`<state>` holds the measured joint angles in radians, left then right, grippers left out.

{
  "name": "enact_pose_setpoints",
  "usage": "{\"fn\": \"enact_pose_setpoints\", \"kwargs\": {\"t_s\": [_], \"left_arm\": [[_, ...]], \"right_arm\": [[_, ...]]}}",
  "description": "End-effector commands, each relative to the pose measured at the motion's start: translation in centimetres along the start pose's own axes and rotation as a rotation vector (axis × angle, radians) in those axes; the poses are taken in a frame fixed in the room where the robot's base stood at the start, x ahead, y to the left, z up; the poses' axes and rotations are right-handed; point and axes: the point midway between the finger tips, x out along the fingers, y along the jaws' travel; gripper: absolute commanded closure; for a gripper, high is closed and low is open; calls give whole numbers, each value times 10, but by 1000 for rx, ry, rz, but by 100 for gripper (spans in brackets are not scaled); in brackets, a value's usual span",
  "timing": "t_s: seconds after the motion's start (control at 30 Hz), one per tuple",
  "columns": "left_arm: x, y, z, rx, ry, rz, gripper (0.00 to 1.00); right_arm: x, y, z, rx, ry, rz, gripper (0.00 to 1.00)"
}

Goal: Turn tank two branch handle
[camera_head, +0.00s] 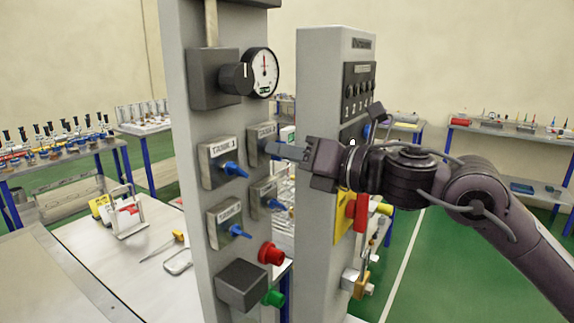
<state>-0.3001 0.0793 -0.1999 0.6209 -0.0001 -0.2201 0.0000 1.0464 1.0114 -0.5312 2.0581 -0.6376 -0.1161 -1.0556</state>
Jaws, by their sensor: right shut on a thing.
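A grey upright panel (187,140) carries several valve plates with blue handles. The upper left plate (218,150) reads TANK 1, and its blue handle (235,169) points to the lower right. The upper right plate (263,131) has a label too small to read surely; I take it as the tank two branch. My right gripper (274,149) reaches in from the right and is shut on that plate's handle, which its fingers hide. Two lower plates have blue handles (240,231) and (277,205), both angled to the lower right. My left gripper is not in view.
A pressure gauge (263,72) is above the plates; a red button (271,253) and green button (273,298) are below. A second grey panel (312,95) stands close behind my right gripper. A white bench (100,240) with tools is at left.

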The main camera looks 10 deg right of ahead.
Motion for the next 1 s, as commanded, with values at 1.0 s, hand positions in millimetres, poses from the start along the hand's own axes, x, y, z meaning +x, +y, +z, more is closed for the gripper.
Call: {"fn": "enact_pose_setpoints", "kwargs": {"t_s": [1.0], "left_arm": [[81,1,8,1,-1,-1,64]], "right_arm": [[0,-1,-2,-958,0,0,100]]}}
